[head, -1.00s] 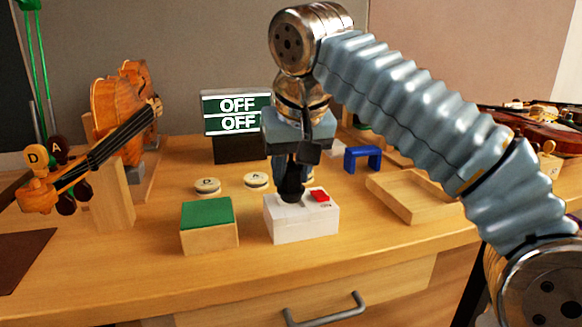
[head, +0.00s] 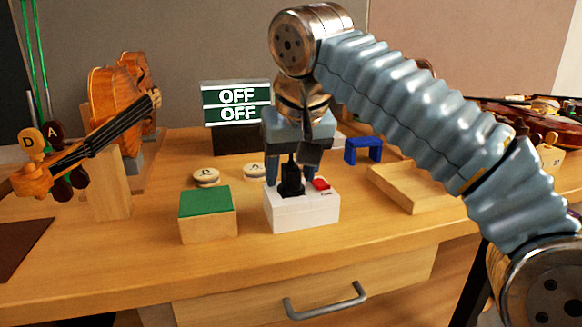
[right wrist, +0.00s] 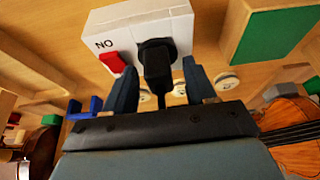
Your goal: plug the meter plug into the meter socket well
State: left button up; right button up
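The black meter plug (head: 291,180) stands upright at the socket on top of the white meter box (head: 302,214). In the right wrist view the plug (right wrist: 157,65) meets a round black socket well (right wrist: 157,45) on the box face (right wrist: 120,18); whether it is fully seated I cannot tell. My right gripper (head: 287,180) is open above the box, with a finger on each side of the plug and gaps between. The wrist view also shows the gripper fingers (right wrist: 160,85) spread apart around the plug. My left gripper is not in view.
A red switch (head: 321,184) sits on the box beside the plug. A green-topped block (head: 208,215) stands to the left, a wooden tray (head: 410,192) to the right. A display (head: 237,105) reading OFF twice and a blue bracket (head: 363,150) stand behind. The front table strip is clear.

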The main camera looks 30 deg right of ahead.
jog(key=shift+o, duration=0.3)
jog(key=shift+r, duration=0.35)
jog(key=p+v, duration=0.5)
jog(key=v, duration=0.8)
jog(key=shift+p, duration=0.35)
jog(key=shift+s, duration=0.1)
